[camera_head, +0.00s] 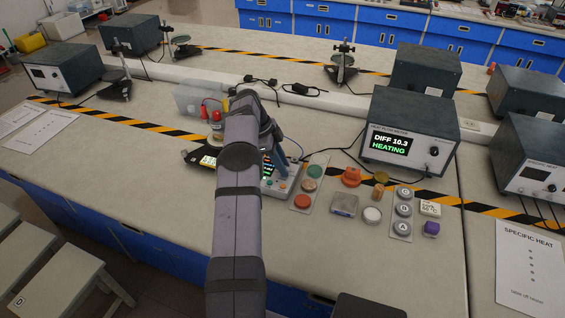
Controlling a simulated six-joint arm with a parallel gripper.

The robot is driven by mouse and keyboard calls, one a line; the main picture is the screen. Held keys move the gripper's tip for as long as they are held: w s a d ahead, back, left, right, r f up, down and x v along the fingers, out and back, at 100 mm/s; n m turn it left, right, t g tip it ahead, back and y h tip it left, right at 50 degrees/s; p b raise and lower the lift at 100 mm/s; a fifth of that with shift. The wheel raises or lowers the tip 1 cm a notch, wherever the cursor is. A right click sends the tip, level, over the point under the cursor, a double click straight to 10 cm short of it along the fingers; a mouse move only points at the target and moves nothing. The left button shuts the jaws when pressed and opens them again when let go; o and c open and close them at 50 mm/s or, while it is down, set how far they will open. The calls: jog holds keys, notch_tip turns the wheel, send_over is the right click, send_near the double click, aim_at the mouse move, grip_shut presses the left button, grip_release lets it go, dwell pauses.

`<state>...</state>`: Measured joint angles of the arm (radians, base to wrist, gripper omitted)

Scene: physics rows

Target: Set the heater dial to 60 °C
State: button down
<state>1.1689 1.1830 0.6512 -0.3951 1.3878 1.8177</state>
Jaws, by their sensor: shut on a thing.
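A grey heater box (408,128) stands right of centre on the bench. Its display (389,145) reads "DIFF 10.3" and "HEATING". A dark round dial (434,151) is on its front, right of the display, with nothing touching it. My arm reaches up the middle of the view and bends down over a small device (281,186) with a lit panel and small buttons. My gripper (277,152) is low over this device, left of the heater box and apart from its dial. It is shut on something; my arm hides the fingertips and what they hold.
Red and green buttons on a plate (309,186), an orange knob-like piece (351,177), a grey block (344,205), a white round piece (372,215) and a lettered button strip (403,214) lie between device and heater. More grey boxes (527,160) stand at right.

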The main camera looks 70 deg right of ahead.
dwell(0.5)
jog(key=c, duration=1.5)
grip_release()
jog(key=shift+w+r, duration=0.1)
jog(key=v, duration=0.5)
jog(key=shift+r, duration=0.25)
jog(key=shift+p+v, duration=0.75)
jog(key=shift+v, duration=0.05)
